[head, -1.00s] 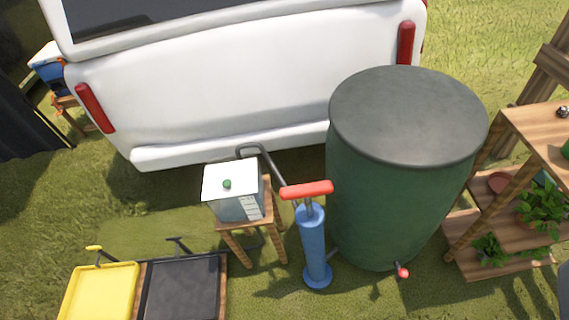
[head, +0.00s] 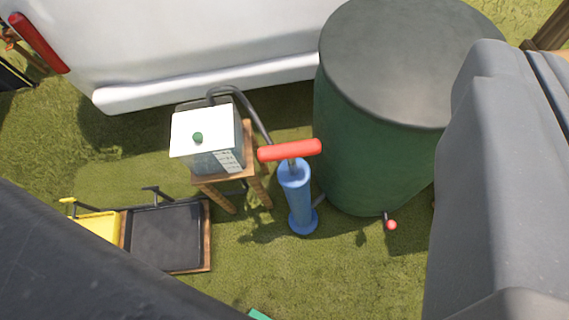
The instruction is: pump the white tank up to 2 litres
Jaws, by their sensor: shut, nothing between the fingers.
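The white tank (head: 206,137) is a box with a white top and a green knob, standing on a small wooden stool (head: 251,150). Scale marks show on its front right side, but I cannot read the level. A blue hand pump (head: 297,197) with a red T-handle (head: 290,150) stands upright on the grass, just right of the stool. Its handle is a little above the barrel. A dark hose (head: 251,108) runs from behind the tank down toward the pump. My gripper's fingers do not show; large grey parts of my arm cover the lower left and right.
A big green barrel (head: 375,150) with a dark lid and a red-tipped tap (head: 391,224) stands close right of the pump. A white vehicle (head: 190,45) is behind. Black (head: 165,238) and yellow (head: 98,225) trays lie left. Open grass lies in front of the pump.

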